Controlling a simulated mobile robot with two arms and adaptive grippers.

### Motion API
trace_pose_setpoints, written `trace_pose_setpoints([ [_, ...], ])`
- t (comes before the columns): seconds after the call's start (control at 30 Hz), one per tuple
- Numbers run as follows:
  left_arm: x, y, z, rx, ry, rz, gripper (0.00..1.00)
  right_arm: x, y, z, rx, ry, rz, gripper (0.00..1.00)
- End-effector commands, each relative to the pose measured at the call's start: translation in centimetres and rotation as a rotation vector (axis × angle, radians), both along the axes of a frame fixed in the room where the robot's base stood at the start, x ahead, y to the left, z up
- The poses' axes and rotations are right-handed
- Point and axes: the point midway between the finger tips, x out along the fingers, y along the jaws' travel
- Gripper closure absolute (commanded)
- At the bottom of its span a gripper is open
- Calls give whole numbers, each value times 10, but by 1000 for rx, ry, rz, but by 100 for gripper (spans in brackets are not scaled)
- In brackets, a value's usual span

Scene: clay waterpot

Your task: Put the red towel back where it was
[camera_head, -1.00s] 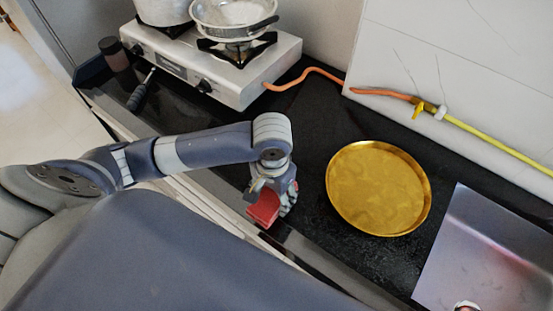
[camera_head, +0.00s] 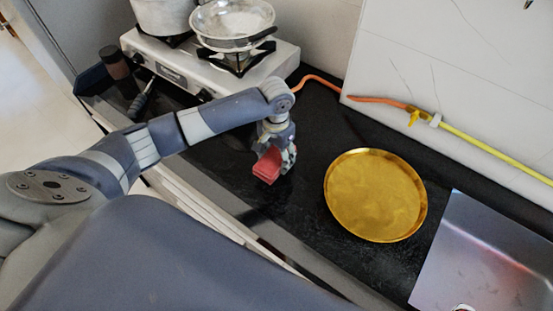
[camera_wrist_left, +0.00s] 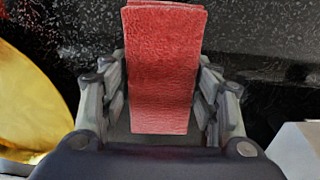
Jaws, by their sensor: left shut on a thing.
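The red towel (camera_head: 267,166) is a small folded piece held in my left gripper (camera_head: 275,158), above the black counter between the stove and the golden plate. In the left wrist view the towel (camera_wrist_left: 162,70) hangs out between the two fingers of the left gripper (camera_wrist_left: 160,112), which are closed on its sides. The black counter shows beyond it. In the head view, the gripper hides part of the towel. My right gripper is not in view.
A golden round plate (camera_head: 375,195) lies on the black counter (camera_head: 320,130), right of the gripper. A gas stove (camera_head: 190,70) with a pot (camera_head: 163,15) and a pan (camera_head: 232,22) stands at the back left. A steel sink (camera_head: 490,255) is at right.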

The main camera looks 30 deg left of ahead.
Motion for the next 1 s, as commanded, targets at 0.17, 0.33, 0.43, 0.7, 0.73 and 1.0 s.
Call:
trace_pose_setpoints([
  [0.17, 5, 2, -20, 1, 4, 1, 66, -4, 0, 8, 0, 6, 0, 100],
  [0.33, 6, 3, -35, 1, 0, 0, 66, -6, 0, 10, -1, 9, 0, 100],
  [0.43, 6, 2, -36, 1, -1, 0, 66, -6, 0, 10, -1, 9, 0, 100],
  [0.7, 5, 2, -40, 0, -1, 0, 66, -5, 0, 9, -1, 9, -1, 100],
  [0.73, 5, 2, -40, 0, -1, 0, 39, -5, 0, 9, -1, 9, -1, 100],
  [1.0, 6, 2, -39, 0, 0, 0, 24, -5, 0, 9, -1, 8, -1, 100],
])
